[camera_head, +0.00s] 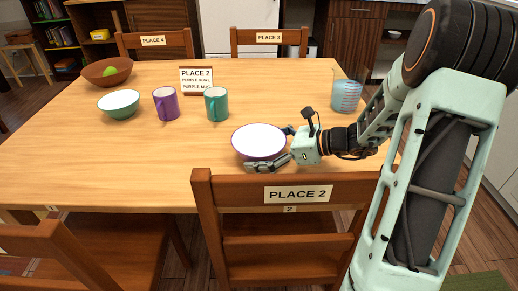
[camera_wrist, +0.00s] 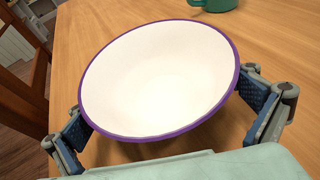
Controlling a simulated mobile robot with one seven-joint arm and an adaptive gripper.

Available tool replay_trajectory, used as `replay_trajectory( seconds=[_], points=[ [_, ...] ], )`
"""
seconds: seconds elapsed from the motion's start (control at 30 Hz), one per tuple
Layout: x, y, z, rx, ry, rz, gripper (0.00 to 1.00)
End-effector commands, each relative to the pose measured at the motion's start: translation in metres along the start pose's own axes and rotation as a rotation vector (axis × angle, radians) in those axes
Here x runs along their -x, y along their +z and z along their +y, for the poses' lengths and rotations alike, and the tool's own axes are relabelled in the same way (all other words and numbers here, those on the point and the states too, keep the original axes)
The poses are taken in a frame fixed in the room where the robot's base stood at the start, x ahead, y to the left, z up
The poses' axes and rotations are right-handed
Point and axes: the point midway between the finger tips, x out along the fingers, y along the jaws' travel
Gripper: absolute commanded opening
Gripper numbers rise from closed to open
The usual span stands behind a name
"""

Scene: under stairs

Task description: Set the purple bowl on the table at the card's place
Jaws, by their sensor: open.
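The purple bowl (camera_head: 259,141), white inside with a purple rim, is at the table's near edge, behind the chair marked PLACE 2 (camera_head: 297,193). In the wrist view the bowl (camera_wrist: 158,78) fills the middle and looks tilted in the picture. My gripper (camera_head: 275,148) reaches in from the right with its fingers spread on two sides of the bowl; contact is hard to tell. The card (camera_head: 197,80) stands at the table's middle and reads PLACE 2, purple bowl, purple mug. The bowl's underside is hidden.
On the wooden table (camera_head: 60,150) stand a purple mug (camera_head: 166,103), a teal mug (camera_head: 216,104), a green bowl (camera_head: 119,104), a brown bowl with green fruit (camera_head: 107,71) and a measuring jug (camera_head: 346,95). Chairs PLACE 4 (camera_head: 153,41) and PLACE 3 (camera_head: 269,38) are behind. The table's left front is clear.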

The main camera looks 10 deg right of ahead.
Motion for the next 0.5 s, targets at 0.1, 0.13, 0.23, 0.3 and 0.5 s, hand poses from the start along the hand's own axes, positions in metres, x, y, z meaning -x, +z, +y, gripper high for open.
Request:
replay_trajectory(
  seconds=[0.1, 0.13, 0.23, 0.3, 0.5],
  points=[
    [0.010, 0.003, -0.001, 0.000, -0.004, 0.000, 1.00],
    [0.015, 0.004, -0.001, -0.001, -0.004, 0.000, 1.00],
    [0.035, 0.005, -0.001, -0.001, -0.005, 0.000, 1.00],
    [0.051, 0.005, -0.002, 0.000, -0.006, 0.001, 1.00],
    [0.092, 0.004, -0.001, 0.000, -0.004, 0.000, 1.00]
  ],
)
